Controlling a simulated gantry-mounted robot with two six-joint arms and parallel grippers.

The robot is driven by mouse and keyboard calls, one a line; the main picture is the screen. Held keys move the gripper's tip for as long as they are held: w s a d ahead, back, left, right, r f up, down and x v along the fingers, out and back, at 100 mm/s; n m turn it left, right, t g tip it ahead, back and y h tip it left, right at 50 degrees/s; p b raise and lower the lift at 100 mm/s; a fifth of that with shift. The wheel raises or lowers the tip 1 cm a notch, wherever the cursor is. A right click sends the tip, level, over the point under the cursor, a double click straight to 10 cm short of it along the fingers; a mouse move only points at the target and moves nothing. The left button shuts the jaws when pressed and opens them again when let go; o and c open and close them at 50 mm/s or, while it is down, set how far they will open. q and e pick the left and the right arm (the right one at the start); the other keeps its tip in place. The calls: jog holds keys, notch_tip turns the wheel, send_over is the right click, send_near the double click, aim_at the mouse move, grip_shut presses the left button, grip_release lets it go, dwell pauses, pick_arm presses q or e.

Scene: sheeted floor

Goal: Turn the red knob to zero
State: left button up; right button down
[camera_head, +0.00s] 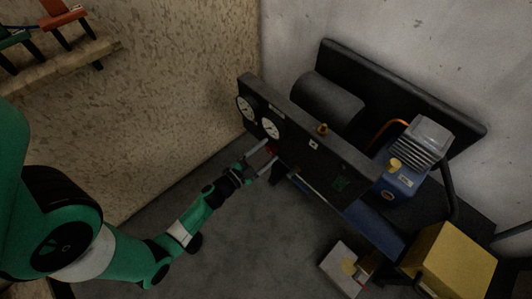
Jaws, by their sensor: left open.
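The red knob (271,149) shows as a small dark red patch on the front of a black compressor panel (310,143), just below the round white gauges (257,117). My left gripper (267,157) is open at the panel front, with its two fingers pointing at the knob, one above and one below it. Whether the fingers touch the knob cannot be told. The knob is small and partly hidden, so its setting cannot be read. My right gripper is not in view.
The compressor has a blue motor (396,180) and a black tank (333,101) behind the panel. A yellow box (449,262) and a white box (343,265) stand at the lower right. A shelf (62,62) hangs on the left wall. Grey floor (245,245) is clear in front.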

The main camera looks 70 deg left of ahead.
pick_arm(q)
grip_shut()
dwell(0.4)
jog(key=n+p, duration=0.3)
jog(key=shift+r+n, duration=0.2)
jog(key=shift+n, duration=0.1)
jog(key=n+p, duration=0.2)
jog(key=n, duration=0.2)
jog(key=n+p, duration=0.2)
jog(key=n, duration=0.3)
jog(key=shift+f, duration=0.15)
jog(key=shift+n+p, duration=0.55)
jog(key=shift+n, duration=1.45)
